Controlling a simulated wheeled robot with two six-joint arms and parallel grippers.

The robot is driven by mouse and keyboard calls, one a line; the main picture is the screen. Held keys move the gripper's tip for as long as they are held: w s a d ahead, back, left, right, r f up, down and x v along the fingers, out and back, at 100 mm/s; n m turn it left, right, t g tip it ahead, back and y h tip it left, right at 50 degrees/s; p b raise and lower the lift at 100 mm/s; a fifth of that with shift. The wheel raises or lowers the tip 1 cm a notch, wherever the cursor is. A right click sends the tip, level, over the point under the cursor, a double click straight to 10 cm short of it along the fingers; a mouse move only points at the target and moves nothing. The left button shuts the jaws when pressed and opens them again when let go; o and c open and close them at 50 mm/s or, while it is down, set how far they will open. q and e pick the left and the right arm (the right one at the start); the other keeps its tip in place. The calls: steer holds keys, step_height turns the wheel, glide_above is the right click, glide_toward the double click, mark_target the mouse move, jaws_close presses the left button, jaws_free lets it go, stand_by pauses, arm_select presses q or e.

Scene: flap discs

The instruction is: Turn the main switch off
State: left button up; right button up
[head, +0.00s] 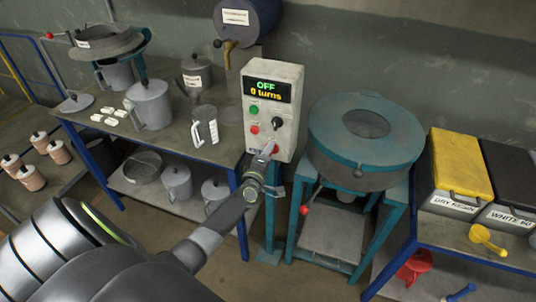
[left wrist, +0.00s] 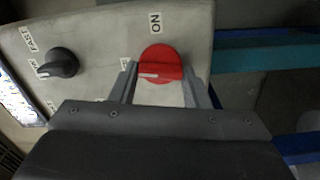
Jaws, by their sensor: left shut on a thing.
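The control box (head: 273,75) stands on a post, and its display reads "OFF" and "0 turns". The red main switch (left wrist: 160,63) is a round knob low on its face; it shows in the head view as a bit of red (head: 272,147). Its white mark points left, toward a label mostly hidden by a finger. My right gripper is not in view.
A black dial (head: 278,123), a green button (head: 254,109) and a red button (head: 254,129) are on the same box. A teal round machine (head: 367,135) stands close on the right. A bench with jugs (head: 149,104) is at the left.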

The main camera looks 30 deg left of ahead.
arm_select(q)
steer(key=shift+f+n, duration=0.15)
steer(key=shift+n, duration=0.85)
steer(key=o, duration=1)
steer(key=shift+c, duration=0.2)
steer(key=v, duration=1.7)
steer(key=shift+s+d, duration=0.15)
steer(key=shift+s, duration=0.05)
